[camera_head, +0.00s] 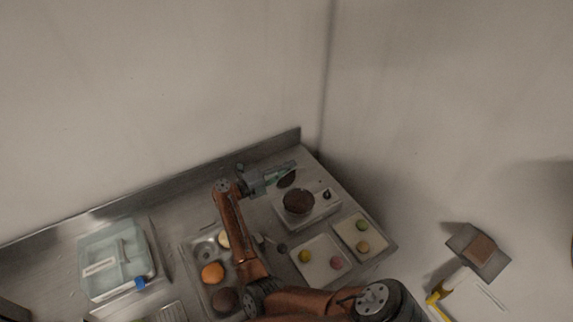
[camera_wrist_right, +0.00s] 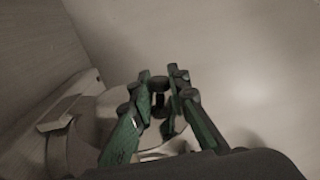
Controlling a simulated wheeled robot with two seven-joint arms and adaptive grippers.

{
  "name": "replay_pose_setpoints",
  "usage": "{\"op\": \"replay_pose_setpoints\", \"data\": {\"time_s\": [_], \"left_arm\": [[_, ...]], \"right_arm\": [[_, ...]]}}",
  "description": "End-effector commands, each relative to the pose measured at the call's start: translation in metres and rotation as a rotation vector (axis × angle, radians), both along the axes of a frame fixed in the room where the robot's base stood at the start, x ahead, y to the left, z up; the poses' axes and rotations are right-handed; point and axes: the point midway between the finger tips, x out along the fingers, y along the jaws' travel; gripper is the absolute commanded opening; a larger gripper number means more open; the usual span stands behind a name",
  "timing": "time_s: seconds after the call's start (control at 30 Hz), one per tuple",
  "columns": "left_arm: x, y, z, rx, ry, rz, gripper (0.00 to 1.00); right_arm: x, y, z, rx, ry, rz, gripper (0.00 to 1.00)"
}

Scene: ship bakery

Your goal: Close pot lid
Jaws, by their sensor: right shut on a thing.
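The pot (camera_head: 298,203) stands on a pale square cooker (camera_head: 318,214) at the back right of the counter, its dark brown contents or inside showing from above. My right gripper (camera_head: 284,173) is just behind and above the pot. A dark oval, which looks like the pot lid (camera_head: 287,181), hangs under its fingers, apart from the pot opening. In the right wrist view, the green fingers of my right gripper (camera_wrist_right: 160,84) are shut around a small dark knob (camera_wrist_right: 158,101), with a pale round surface below. My left gripper is not in view.
Two pale trays with macarons (camera_head: 320,263) (camera_head: 352,236) lie in front of the cooker. A tray with round buns (camera_head: 206,245) lies left of my right arm. A clear bluish box (camera_head: 117,262) stands at the left. Walls close off the back and right.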

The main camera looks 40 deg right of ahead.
Motion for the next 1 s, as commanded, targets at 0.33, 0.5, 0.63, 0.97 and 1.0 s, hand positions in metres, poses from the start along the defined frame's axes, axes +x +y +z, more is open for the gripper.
{"op": "replay_pose_setpoints", "data": {"time_s": [0.33,0.5,0.63,0.97,1.0], "left_arm": [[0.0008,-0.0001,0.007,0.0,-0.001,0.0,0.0],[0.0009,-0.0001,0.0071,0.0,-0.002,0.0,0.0],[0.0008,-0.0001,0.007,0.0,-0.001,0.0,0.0],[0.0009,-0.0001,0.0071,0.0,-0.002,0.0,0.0],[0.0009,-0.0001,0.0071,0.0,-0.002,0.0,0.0]], "right_arm": [[-0.0138,0.002,-0.0041,0.004,0.011,-0.007,0.0],[-0.0149,0.0019,-0.0049,0.004,0.012,-0.007,0.0],[-0.0151,0.0018,-0.0053,0.005,0.012,-0.007,0.0],[-0.0143,0.0015,-0.0043,0.004,0.009,-0.006,0.29],[-0.0141,0.0015,-0.0039,0.003,0.009,-0.006,0.32]]}}
